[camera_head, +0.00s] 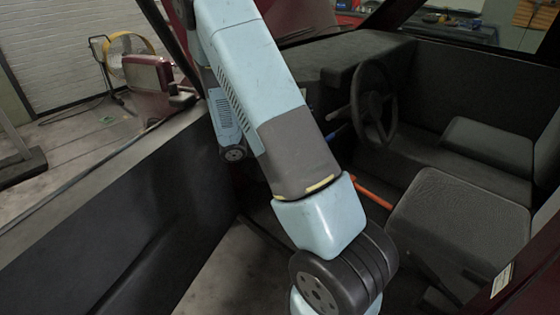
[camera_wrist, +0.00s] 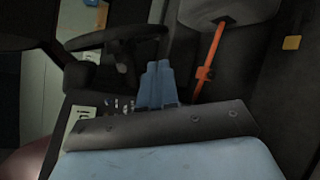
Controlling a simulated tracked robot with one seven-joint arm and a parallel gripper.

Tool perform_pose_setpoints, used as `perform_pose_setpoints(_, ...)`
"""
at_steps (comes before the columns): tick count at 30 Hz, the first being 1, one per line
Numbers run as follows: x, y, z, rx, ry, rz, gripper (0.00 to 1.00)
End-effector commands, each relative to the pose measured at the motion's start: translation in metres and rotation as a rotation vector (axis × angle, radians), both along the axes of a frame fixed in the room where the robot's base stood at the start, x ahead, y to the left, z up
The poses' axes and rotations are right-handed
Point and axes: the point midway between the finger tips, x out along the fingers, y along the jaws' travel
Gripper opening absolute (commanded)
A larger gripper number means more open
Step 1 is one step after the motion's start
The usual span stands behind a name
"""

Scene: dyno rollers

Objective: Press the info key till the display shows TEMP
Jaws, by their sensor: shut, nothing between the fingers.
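In the wrist view my gripper (camera_wrist: 156,66) shows as two blue fingers held together, empty. Just left of the fingers are several small pale marks that look like keys (camera_wrist: 123,104) on a dark panel. Further left is a pale greenish patch (camera_wrist: 80,124) with dark characters, which looks like the display. My gripper's body covers part of it, and I cannot read it. I cannot tell which key is the info key, or whether the fingers touch the panel.
A steering wheel (camera_head: 373,103) stands in the dark cab, also seen in the wrist view (camera_wrist: 115,40). An orange lever (camera_head: 372,193) is near the seat (camera_head: 455,222); it also shows in the wrist view (camera_wrist: 209,62). A dark door panel (camera_head: 120,220) lies left of my arm.

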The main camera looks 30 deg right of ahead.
Motion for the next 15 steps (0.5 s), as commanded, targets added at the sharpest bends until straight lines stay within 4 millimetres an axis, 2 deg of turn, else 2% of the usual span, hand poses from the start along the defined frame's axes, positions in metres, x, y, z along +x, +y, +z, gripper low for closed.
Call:
perform_pose_setpoints(1,0.006,-0.001,-0.012,-0.034,0.026,0.031,0.00)
perform_pose_setpoints(8,0.031,-0.008,-0.059,-0.181,0.105,0.182,0.00)
perform_pose_setpoints(15,0.053,-0.010,-0.115,-0.306,0.181,0.369,0.00)
